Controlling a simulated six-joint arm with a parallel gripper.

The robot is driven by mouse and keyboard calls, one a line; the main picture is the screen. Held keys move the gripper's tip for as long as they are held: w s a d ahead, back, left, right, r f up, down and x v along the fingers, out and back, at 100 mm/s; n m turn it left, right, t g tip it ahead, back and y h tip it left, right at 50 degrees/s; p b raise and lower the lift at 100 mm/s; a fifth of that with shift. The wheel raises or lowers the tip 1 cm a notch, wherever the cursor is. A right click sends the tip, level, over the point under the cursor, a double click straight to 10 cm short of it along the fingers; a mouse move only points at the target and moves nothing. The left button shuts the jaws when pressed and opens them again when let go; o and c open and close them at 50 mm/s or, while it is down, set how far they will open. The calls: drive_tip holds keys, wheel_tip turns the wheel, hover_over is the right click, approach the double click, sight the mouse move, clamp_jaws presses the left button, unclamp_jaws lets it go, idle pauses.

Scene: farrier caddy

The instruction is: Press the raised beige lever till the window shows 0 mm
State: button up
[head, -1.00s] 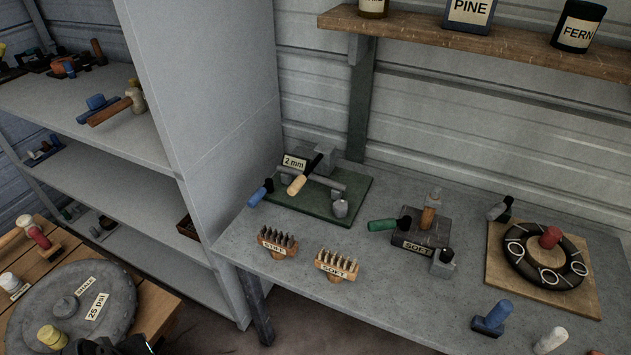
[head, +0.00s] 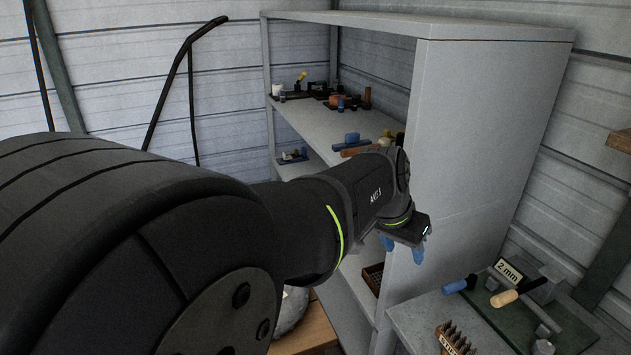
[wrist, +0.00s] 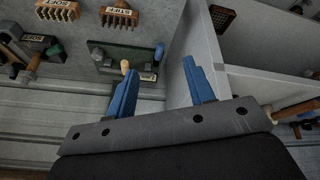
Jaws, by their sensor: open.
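The lever device sits on a green base plate (head: 535,335) on the grey bench, at the lower right of the head view. Its window (head: 509,270) reads 2 mm. The beige lever (head: 505,298) sticks out on a dark shaft; a blue lever (head: 455,286) is to its left. My gripper (head: 402,247) is open and empty, in front of the grey shelf unit, left of the device and apart from it. In the wrist view, my gripper's blue fingers (wrist: 158,68) are spread; the beige lever (wrist: 125,68) shows just beyond the left fingertip, and the blue lever (wrist: 159,50) between them.
The grey shelf unit's side panel (head: 465,160) stands close to my gripper, left of the bench. The STIFF brush (head: 454,341) lies in front of the device. The SOFT brush (wrist: 57,10) shows in the wrist view. A wooden wall shelf (head: 622,142) is above right.

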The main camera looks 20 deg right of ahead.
drive_tip(key=s+d+f+m+g, duration=0.1)
drive_tip(key=d+f+m+g, duration=0.15)
drive_tip(key=d, duration=0.95)
drive_tip(key=m, duration=0.2)
approach(498, 297)
drive_tip(key=x, duration=1)
